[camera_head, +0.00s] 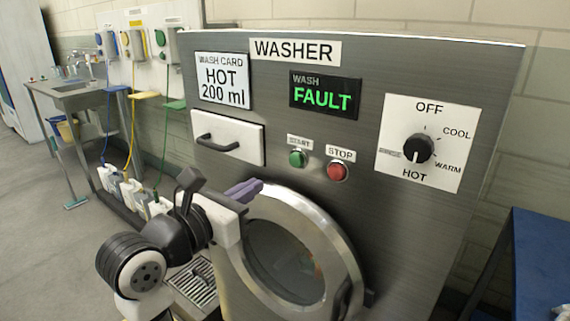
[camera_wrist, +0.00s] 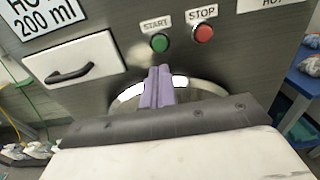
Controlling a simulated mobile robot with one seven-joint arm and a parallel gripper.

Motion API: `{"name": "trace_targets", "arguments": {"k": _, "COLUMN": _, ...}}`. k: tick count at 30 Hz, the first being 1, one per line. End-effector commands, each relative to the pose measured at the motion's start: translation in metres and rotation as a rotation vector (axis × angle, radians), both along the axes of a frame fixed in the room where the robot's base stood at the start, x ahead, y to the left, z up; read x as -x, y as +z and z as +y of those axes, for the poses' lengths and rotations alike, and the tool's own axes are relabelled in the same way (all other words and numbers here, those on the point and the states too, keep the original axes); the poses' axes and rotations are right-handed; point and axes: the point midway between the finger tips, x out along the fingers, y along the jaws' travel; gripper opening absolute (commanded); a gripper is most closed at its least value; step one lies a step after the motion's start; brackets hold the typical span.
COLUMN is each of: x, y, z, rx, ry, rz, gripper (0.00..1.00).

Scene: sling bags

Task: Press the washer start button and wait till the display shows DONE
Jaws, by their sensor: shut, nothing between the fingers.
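The washer (camera_head: 440,75) is a grey metal panel with a round door (camera_head: 340,245) low on it, which looks shut. Its display (camera_head: 325,96) reads WASH FAULT in green letters. The green start button (camera_head: 297,158) sits left of the red stop button (camera_head: 337,171). The dial (camera_head: 418,148) appears to point toward HOT. My gripper (camera_head: 244,190) is shut and empty, in front of the panel, below and left of the start button. In the wrist view my gripper (camera_wrist: 158,72) points up toward the start button (camera_wrist: 159,42), apart from it as far as I can tell.
A white drawer (camera_head: 228,139) with a dark handle is left of the buttons. A card (camera_head: 222,80) reads HOT 200 ml. Bottles (camera_head: 130,190) with coloured hoses stand at left. A sink (camera_head: 75,90) is farther back. A blue table (camera_head: 540,250) stands at right.

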Motion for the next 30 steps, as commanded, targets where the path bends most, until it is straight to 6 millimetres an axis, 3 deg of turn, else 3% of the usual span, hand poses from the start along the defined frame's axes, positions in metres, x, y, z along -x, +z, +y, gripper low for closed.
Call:
{"name": "trace_targets", "arguments": {"k": 9, "x": -0.055, "y": 0.002, "z": -0.042, "rx": 0.000, "ry": -0.006, "rz": 0.003, "gripper": 0.00}}
{"name": "trace_targets", "arguments": {"k": 15, "x": -0.078, "y": 0.001, "z": -0.057, "rx": 0.001, "ry": -0.002, "rz": 0.002, "gripper": 0.00}}
{"name": "trace_targets", "arguments": {"k": 30, "x": -0.086, "y": 0.000, "z": -0.063, "rx": 0.001, "ry": 0.000, "rz": 0.001, "gripper": 0.00}}
